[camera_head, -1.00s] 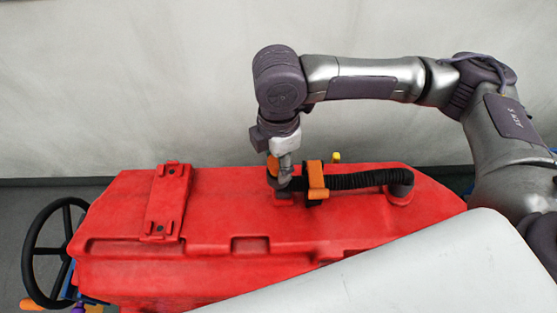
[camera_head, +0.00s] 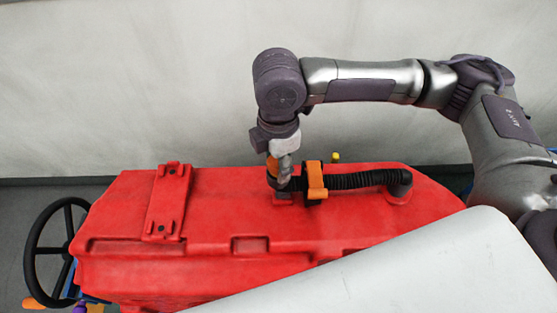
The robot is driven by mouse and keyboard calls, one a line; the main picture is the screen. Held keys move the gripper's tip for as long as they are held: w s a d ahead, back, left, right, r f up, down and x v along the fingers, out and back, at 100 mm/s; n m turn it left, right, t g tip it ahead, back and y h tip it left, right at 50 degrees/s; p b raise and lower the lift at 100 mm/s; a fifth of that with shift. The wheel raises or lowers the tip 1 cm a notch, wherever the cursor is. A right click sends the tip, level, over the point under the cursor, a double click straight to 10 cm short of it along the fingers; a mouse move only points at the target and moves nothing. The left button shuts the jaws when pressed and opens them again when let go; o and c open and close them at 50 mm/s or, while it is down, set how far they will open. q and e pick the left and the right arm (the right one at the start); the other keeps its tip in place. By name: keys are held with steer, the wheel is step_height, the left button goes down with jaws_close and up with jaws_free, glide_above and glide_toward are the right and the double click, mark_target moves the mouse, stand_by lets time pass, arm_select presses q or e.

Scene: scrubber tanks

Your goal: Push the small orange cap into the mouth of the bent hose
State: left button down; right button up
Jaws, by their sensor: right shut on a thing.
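The black ribbed bent hose (camera_head: 355,181) lies along the top of the red tank. Its right end turns down into the tank, and an orange clamp (camera_head: 316,180) is around it near its left end. My right gripper (camera_head: 283,182) points down at the hose's left end, left of the clamp. A small orange piece (camera_head: 272,164), which looks like the cap, shows at the gripper's fingers. The gripper is shut on it. The fingers hide most of the hose mouth, and I cannot tell whether the cap touches it. My left gripper is not in view.
The red tank (camera_head: 210,212) fills the middle, with a raised red bracket (camera_head: 167,202) on its left. A black steering wheel (camera_head: 48,252) stands at far left. A small yellow knob (camera_head: 335,157) is behind the clamp. A pale wall is behind.

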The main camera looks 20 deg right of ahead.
steer(key=shift+s+f, duration=0.2)
steer(key=shift+f, duration=0.1)
steer(key=o, duration=0.9)
steer(key=shift+o, duration=0.6)
steer(key=shift+w+a, duration=0.1)
steer(key=shift+w, duration=0.15)
steer(key=o, duration=0.5)
steer(key=shift+r, duration=0.15)
steer(key=shift+r, duration=0.1)
steer(key=shift+r+p, duration=2.2)
steer(key=shift+p, duration=0.85)
